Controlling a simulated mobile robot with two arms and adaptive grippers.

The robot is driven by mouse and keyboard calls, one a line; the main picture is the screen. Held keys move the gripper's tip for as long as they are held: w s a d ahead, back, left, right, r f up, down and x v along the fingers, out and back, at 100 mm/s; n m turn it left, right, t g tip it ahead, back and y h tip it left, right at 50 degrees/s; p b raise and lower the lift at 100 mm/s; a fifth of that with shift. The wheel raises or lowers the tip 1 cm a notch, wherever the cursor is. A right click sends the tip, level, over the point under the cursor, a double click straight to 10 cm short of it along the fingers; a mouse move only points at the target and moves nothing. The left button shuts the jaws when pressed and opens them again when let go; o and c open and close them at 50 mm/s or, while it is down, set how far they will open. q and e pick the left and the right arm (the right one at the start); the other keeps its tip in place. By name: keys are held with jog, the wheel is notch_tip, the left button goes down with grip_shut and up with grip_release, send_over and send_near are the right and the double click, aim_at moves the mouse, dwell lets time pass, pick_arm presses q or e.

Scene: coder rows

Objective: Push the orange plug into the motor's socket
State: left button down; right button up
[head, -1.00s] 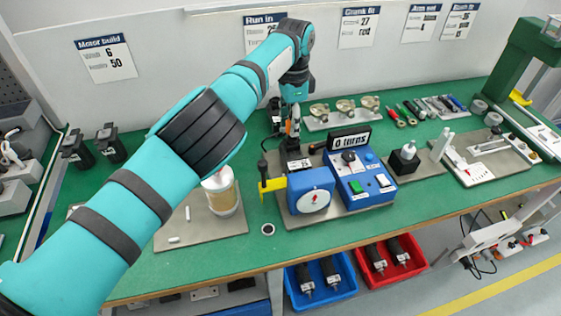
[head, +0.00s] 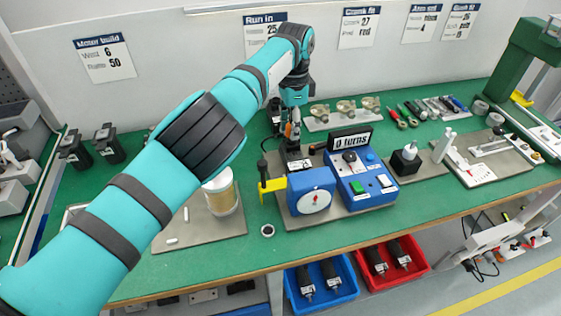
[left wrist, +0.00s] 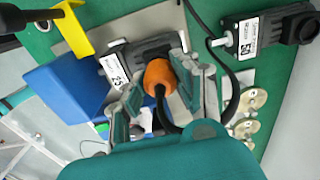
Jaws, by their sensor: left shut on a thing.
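The orange plug (left wrist: 158,75) sits between the two fingers of my left gripper (left wrist: 165,92) in the left wrist view. The gripper is shut on it, and a black cable runs from it. The plug's front end is at the end of the dark motor (left wrist: 150,48), which has a white label (left wrist: 115,69) reading 25. The socket is hidden behind the plug, so I cannot tell how deep the plug sits. In the head view my left gripper (head: 291,128) points down over the motor (head: 298,155), behind the blue rig. My right gripper is not in view.
The blue rig (head: 311,190) with a yellow handle (head: 271,185) and a control box (head: 361,183) reading "0 turns" stands beside the motor. A second motor (left wrist: 265,32) lies nearby. Crank parts (head: 344,107) stand behind to the right.

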pick_arm(q)
jog(key=shift+f+b, duration=0.4)
jog(key=shift+f, duration=0.25)
dwell(1.1)
jog(key=c, duration=1)
grip_release()
jog(key=shift+r, duration=0.1)
jog(key=shift+r+p, duration=2.05)
jog(key=shift+r, duration=0.4)
jog(key=o, duration=0.6)
